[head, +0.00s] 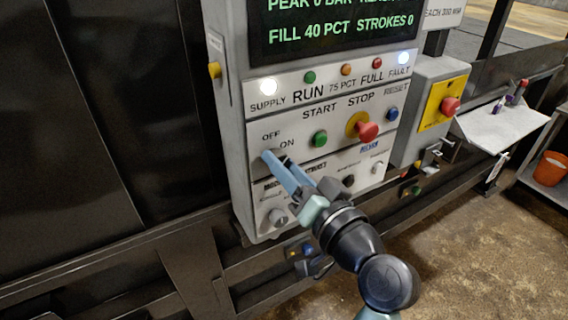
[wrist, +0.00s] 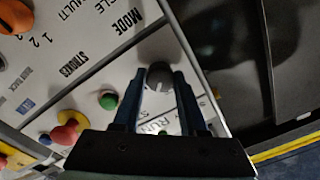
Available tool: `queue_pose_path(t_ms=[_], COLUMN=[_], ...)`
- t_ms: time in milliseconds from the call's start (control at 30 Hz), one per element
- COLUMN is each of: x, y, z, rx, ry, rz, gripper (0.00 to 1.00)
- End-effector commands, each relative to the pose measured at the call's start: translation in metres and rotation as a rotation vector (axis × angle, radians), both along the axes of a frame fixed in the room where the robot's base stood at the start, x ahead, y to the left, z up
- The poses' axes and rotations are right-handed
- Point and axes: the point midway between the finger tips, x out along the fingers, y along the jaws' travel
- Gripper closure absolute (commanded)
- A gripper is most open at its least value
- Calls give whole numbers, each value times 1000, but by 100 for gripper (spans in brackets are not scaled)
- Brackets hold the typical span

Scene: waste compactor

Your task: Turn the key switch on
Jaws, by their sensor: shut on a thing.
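The key switch (wrist: 158,71) is a round grey knob on the control panel (head: 259,200), below the OFF and ON labels. In the wrist view it sits between the two blue fingertips of my gripper (wrist: 159,80). In the head view my gripper (head: 275,162) reaches the panel from the lower right, with its fingers at the switch by the ON label. The fingers are closed on the knob and largely hide it in the head view. I cannot tell which position the switch points to.
A green START button (head: 319,138) and a red STOP mushroom (head: 367,131) are to the right of the switch. Lower knobs (head: 278,217) sit beneath my fingers.

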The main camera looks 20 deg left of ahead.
Motion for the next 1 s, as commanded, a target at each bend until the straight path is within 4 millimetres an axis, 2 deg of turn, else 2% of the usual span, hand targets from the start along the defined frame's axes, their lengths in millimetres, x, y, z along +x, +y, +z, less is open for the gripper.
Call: queue_pose_path(t_ms=[400, 1000], x=[0, 0], y=[1, 1], z=[0, -1], rx=[133, 158], ry=[173, 203], rz=[2, 2], gripper=[100, 100])
